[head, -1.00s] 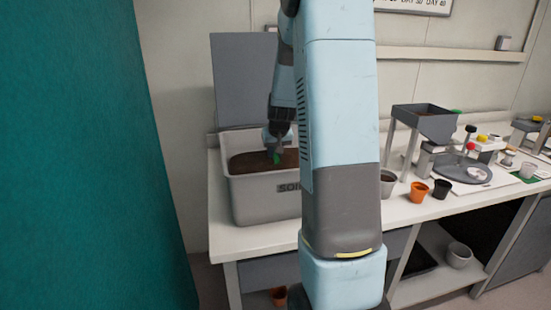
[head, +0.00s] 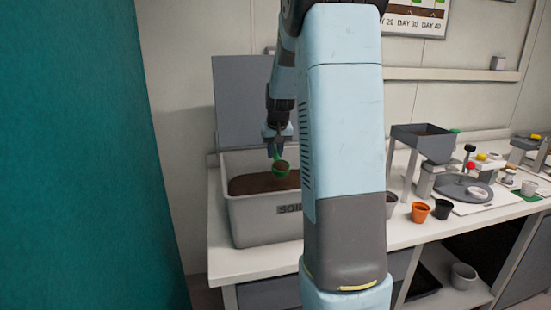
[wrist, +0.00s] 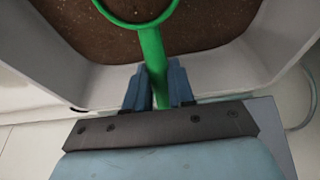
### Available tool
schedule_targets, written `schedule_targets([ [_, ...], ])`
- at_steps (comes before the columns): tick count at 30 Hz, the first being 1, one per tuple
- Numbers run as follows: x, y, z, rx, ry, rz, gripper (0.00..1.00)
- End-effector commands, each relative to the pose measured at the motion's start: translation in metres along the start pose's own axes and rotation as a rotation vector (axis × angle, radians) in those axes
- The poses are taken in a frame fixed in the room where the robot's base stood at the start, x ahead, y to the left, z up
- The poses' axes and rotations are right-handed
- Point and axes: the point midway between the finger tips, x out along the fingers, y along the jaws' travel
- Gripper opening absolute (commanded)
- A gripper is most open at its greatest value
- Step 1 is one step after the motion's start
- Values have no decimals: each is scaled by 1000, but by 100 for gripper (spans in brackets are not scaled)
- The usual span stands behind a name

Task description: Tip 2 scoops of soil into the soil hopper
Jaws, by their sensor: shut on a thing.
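My gripper (head: 274,137) is shut on the handle of a green scoop (head: 281,167). The scoop hangs above the soil bin, and brown soil shows in its bowl. In the wrist view the green handle (wrist: 152,60) runs up from between my fingers (wrist: 158,88) to the scoop's rim at the top edge. The grey soil bin (head: 262,222) stands on the bench with brown soil (head: 250,184) inside. The soil hopper appears to be the grey box (head: 423,142) on legs to the right, with dark soil in it. My arm hides the bench between them.
Right of my arm stand an orange pot (head: 420,212) and a black pot (head: 442,209). A round grey turntable (head: 463,188) lies behind them. A grey panel (head: 240,95) rises behind the bin. A teal wall (head: 75,160) fills the left side.

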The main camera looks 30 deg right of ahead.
Motion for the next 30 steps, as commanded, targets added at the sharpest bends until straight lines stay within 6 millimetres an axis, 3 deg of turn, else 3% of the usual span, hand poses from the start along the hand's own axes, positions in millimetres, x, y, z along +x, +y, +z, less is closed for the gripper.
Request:
schedule_targets([
  [21,-53,-1,-22,-1,-77,0,0],
  [30,-66,-1,-26,-1,-97,0,0],
])
